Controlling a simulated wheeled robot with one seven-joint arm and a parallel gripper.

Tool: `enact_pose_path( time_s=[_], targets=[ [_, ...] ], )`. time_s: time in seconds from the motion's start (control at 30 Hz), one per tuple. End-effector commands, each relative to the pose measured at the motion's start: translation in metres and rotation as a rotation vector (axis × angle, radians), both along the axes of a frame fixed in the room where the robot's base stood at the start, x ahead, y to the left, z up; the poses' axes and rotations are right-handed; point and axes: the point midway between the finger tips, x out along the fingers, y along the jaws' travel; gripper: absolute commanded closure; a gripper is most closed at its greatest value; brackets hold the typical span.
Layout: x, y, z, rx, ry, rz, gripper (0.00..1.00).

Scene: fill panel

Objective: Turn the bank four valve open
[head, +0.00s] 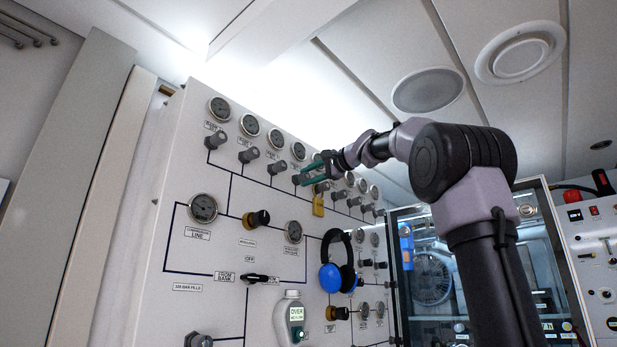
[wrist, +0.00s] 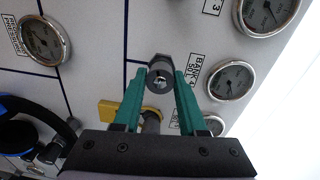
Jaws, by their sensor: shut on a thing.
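The bank four valve is a dark, faceted knob (wrist: 160,76) on the white panel. It stands beside a label (wrist: 192,72) that reads as bank 4, partly legible. My gripper (wrist: 161,72) has green fingers, one on each side of this knob, and is shut on it. In the head view my gripper (head: 302,177) reaches the upper row of knobs from the right. I cannot tell from the frames how far the valve is turned.
A yellow tag (head: 318,205) hangs just below the gripper and also shows in the wrist view (wrist: 112,112). Similar grey knobs (head: 249,155) and round gauges (head: 250,124) line the row. Blue ear defenders (head: 330,277) hang lower on the panel (head: 255,185).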

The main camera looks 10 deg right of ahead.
Motion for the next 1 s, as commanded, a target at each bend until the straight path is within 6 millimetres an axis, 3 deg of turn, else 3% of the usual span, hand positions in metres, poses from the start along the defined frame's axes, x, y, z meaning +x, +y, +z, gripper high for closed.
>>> enact_pose_path(
  time_s=[1.0],
  targets=[
    [-0.0014, 0.0006, 0.0005, -0.779, -0.568, 0.000, 1.00]
  ],
)
